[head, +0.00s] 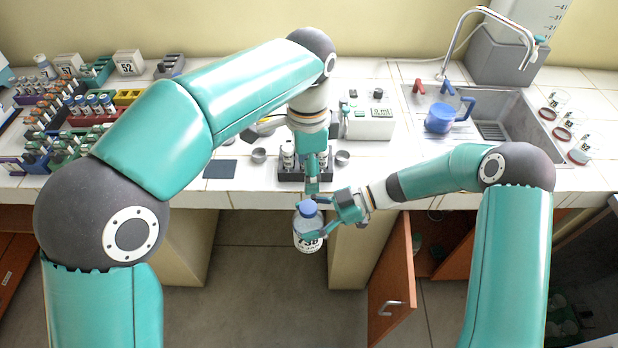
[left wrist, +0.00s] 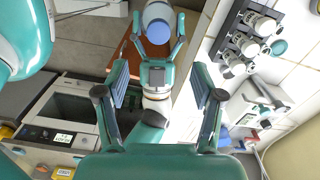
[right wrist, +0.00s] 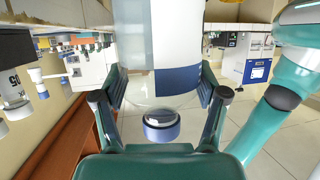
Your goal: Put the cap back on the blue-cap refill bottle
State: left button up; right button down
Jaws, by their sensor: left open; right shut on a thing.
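The refill bottle (head: 308,239) is clear with a white label and hangs upright in front of the counter edge. My right gripper (head: 322,222) is shut around its body from the right. The blue cap (head: 308,207) sits on the bottle's neck; it also shows on the neck in the right wrist view (right wrist: 162,128) and as a blue disc in the left wrist view (left wrist: 158,31). I cannot tell how tightly it is seated. My left gripper (head: 312,188) points down just above the cap, open and empty, its fingers apart in the left wrist view (left wrist: 160,78).
A dark rack (head: 290,176) with small bottles stands on the counter behind the grippers, between small metal cups (head: 259,156). An orange cabinet door (head: 392,272) stands open below right. A sink (head: 505,110) with a blue jug (head: 440,117) is at the right.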

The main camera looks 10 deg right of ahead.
pick_arm(q)
jog(key=shift+r, duration=0.15)
dwell(0.4)
jog(key=a+f+n+h, duration=0.1)
jog(key=a+f+n, duration=0.35)
jog(key=f, duration=0.65)
jog(key=a+f+n+h, duration=0.1)
jog(key=a+f+n, duration=0.4)
jog(key=f, duration=0.6)
jog(key=s+a+f+n+h, duration=0.1)
jog(key=s+a+f+n, duration=0.2)
jog(key=s+f+n, duration=0.2)
jog(key=s+a+f+n+h, duration=0.1)
jog(key=s+a+f+n, duration=0.3)
jog(key=s+f, duration=0.5)
jog(key=s+n, duration=0.1)
jog(key=s, duration=0.3)
jog(key=shift+t, duration=0.3)
